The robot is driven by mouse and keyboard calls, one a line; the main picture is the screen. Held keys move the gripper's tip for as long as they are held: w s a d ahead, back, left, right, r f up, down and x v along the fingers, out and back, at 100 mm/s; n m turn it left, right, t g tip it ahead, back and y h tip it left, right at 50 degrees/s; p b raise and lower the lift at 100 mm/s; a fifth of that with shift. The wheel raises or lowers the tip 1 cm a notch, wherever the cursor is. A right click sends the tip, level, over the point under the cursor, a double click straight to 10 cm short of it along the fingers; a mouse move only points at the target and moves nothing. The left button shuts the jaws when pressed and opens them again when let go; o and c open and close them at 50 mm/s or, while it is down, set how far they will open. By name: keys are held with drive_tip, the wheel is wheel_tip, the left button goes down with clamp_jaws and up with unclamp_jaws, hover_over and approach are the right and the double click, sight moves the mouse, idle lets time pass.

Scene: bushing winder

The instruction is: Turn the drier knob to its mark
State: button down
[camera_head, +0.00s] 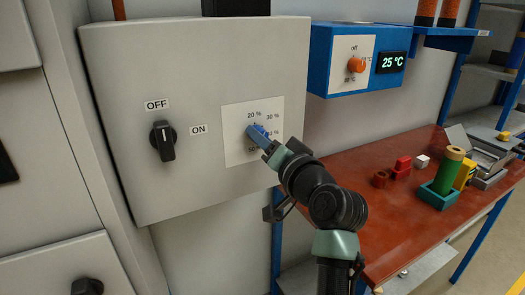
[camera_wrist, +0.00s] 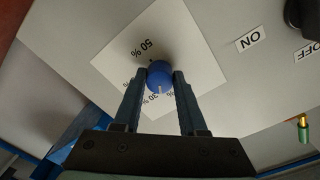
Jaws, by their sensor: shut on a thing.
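The round blue knob (camera_wrist: 160,71) sits on a white dial plate (camera_wrist: 200,65) in the wrist view. My gripper (camera_wrist: 160,80) is shut on it, with one dark finger on each side. A short white line on the knob points toward the bottom of the wrist view, near a partly hidden 30 % label. A 50 % label shows above the knob in that view. In the head view my gripper (camera_head: 258,134) reaches the dial plate (camera_head: 238,114) from the lower right. It hides most of the knob and part of the lower labels.
A black OFF/ON switch (camera_head: 163,141) is left of the dial on the grey cabinet (camera_head: 200,60). A blue box with an orange knob (camera_head: 356,64) and a 25 °C display (camera_head: 391,62) hangs at right. Below is a red-brown table (camera_head: 400,220) with small parts.

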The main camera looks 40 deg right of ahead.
drive_tip(key=shift+f+n+b, duration=0.2)
drive_tip(key=shift+n+b, duration=1.95)
drive_tip(key=shift+n, duration=1.05)
drive_tip(key=shift+c, duration=2.3)
unclamp_jaws()
drive_tip(key=shift+r, duration=0.1)
drive_tip(key=b+v, duration=0.1)
drive_tip(key=v, duration=1.2)
